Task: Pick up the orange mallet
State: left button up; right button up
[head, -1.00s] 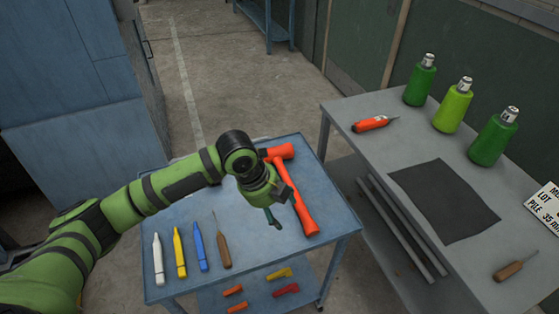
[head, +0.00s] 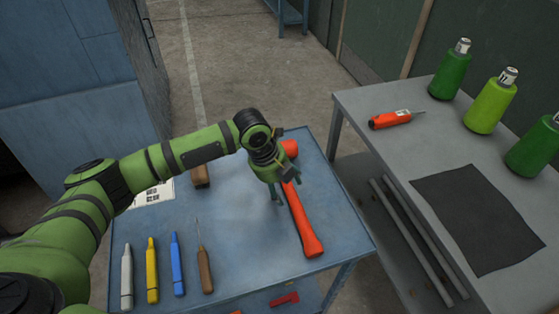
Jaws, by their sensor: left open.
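The orange mallet (head: 303,222) lies on the blue cart top (head: 240,245), its handle running toward the near right edge. Its head is at the far side and is partly hidden behind my left arm's wrist. My left gripper (head: 281,196) is open and points down just left of the upper handle. Whether a finger touches the mallet I cannot tell. My right gripper is not in view.
White, yellow and blue markers (head: 152,270) and a wooden-handled awl (head: 205,268) lie at the cart's near left. A brown block (head: 201,175) and a printed card (head: 153,195) lie behind. The grey table (head: 395,150) at right holds green bottles, a dark mat and an orange-handled tool.

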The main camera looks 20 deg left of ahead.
aim_at(288, 191)
pick_arm(q)
jog(key=x, duration=0.3)
jog(key=shift+d+f+p, duration=0.15)
jog(key=shift+d+p, duration=0.1)
jog(key=shift+p, duration=0.05)
jog(key=shift+c, duration=0.4)
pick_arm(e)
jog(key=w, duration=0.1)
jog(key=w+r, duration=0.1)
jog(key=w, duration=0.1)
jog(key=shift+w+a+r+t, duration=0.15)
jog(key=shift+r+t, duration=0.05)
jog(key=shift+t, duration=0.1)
pick_arm(q)
grip_shut()
jog(key=shift+w, duration=0.1)
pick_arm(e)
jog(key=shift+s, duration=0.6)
pick_arm(q)
jog(key=shift+r, duration=0.25)
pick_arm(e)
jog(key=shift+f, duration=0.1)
